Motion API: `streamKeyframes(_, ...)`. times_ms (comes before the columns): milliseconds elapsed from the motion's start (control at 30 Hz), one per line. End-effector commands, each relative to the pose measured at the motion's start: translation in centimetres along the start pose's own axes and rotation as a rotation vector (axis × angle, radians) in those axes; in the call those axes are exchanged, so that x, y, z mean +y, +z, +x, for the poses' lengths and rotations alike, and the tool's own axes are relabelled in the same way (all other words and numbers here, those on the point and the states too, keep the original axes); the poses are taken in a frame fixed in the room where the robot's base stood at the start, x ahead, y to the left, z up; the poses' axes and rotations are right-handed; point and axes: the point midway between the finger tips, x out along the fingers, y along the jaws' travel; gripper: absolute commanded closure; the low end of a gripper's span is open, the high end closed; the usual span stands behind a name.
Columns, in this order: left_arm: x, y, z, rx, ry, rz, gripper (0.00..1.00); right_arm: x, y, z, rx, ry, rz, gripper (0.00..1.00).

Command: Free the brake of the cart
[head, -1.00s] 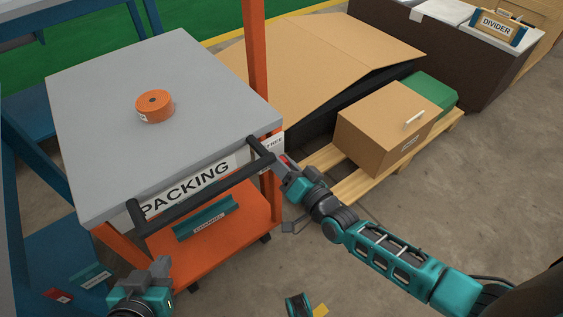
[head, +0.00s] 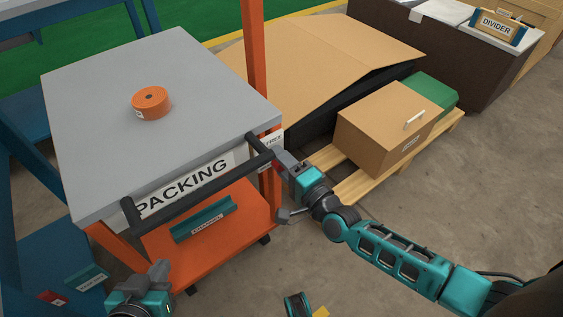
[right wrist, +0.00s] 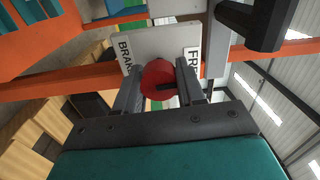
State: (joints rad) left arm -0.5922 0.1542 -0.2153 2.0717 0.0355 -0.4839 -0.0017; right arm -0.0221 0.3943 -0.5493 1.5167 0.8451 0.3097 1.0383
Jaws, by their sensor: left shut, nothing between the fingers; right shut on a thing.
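The cart (head: 95,90) has a grey top, an orange frame, a black push handle (head: 195,188) and a PACKING label. On its right post is a white plate (right wrist: 168,42) marked BRAKE on the left and FREE on the right in the right wrist view. A round red brake knob (right wrist: 157,75) sits in front of the plate; a dark mark on it lies toward the FREE side. My right gripper (head: 279,160) is shut on this knob, one finger on each side. My left gripper (head: 158,268) is shut and empty, below the handle's left end.
An orange tape roll (head: 151,102) lies on the cart top, and a teal labelled bin (head: 203,218) on its lower shelf. A pallet (head: 365,180) with a cardboard box (head: 385,125) stands to the right. Blue racking is at the left. The floor at front right is clear.

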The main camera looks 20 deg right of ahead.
Motion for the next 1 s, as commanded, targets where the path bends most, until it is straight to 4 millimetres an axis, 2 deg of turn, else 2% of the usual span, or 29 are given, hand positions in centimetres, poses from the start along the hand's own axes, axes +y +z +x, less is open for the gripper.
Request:
streamKeyframes(667,0.16,-0.31,0.13,0.006,0.003,-0.003,1.00,-0.01,-0.21,-0.01,0.003,-0.001,0.057,0.92)
streamKeyframes(700,0.19,-0.33,0.14,0.006,0.003,-0.005,1.00,-0.01,-0.21,-0.01,0.003,-0.001,0.057,0.58)
streamKeyframes(900,0.31,-0.39,0.15,0.008,0.003,-0.011,1.00,0.01,-0.14,-0.01,0.002,0.000,0.057,0.39)
streamKeyframes(1000,0.31,-0.39,0.15,0.008,0.003,-0.011,1.00,0.01,-0.09,-0.01,0.002,0.000,0.057,0.37)
